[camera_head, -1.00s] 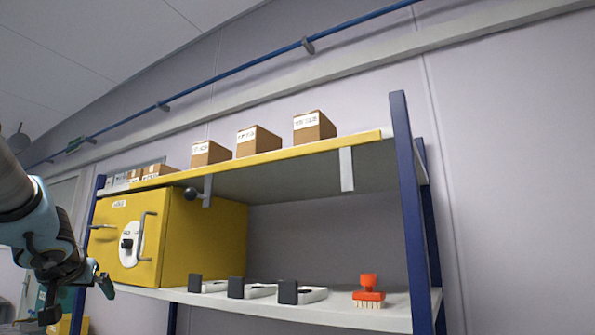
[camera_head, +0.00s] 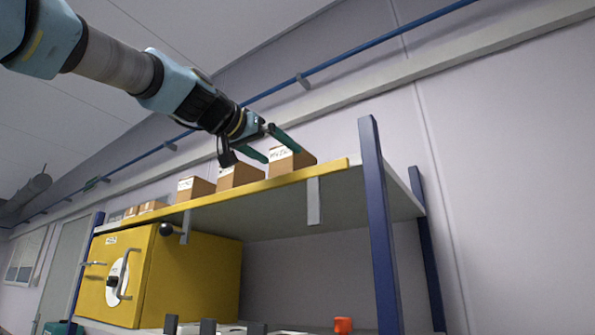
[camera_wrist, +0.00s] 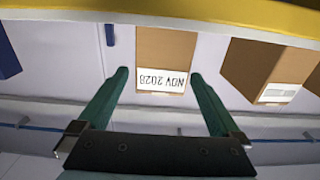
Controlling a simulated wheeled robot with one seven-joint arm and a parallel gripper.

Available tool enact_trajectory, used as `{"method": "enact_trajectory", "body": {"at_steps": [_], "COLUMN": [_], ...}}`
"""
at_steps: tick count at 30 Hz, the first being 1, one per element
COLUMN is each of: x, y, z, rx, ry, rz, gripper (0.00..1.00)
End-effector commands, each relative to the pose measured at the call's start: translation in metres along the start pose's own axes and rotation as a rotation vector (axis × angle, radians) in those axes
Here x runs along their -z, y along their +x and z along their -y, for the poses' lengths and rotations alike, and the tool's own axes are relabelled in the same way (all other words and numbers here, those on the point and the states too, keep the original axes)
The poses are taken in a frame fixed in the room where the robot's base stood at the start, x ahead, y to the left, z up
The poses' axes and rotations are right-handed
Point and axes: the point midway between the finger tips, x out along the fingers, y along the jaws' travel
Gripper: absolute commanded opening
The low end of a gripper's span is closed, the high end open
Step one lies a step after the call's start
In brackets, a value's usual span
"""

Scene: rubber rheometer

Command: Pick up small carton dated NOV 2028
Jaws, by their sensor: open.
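The small brown carton marked NOV 2028 (camera_wrist: 165,55) shows in the wrist view, its white label upside down in the picture. It sits between the lines of my two green fingers, a little ahead of their tips. My gripper (camera_wrist: 158,72) is open with nothing between its fingers. In the head view my gripper (camera_head: 284,156) is up at the shelf-top cartons, with its fingertips overlapping the right carton (camera_head: 291,161). The labels there are too small to read, so I cannot tell which of them is the NOV 2028 one.
The shelf's yellow front edge (camera_head: 250,188) runs below the cartons. A blue post (camera_head: 380,220) stands right. A yellow cabinet (camera_head: 190,275) is underneath.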

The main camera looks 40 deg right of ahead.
Motion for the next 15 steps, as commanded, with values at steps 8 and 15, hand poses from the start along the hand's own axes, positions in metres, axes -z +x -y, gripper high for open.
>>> {"method": "enact_trajectory", "body": {"at_steps": [8, 15], "x": [0.001, 0.006], "y": [0.03, 0.055], "z": [0.0, 0.001], "rx": [-0.001, 0.0], "ry": [0.001, 0.001], "rz": [0.001, 0.002], "gripper": [1.0, 1.0]}}
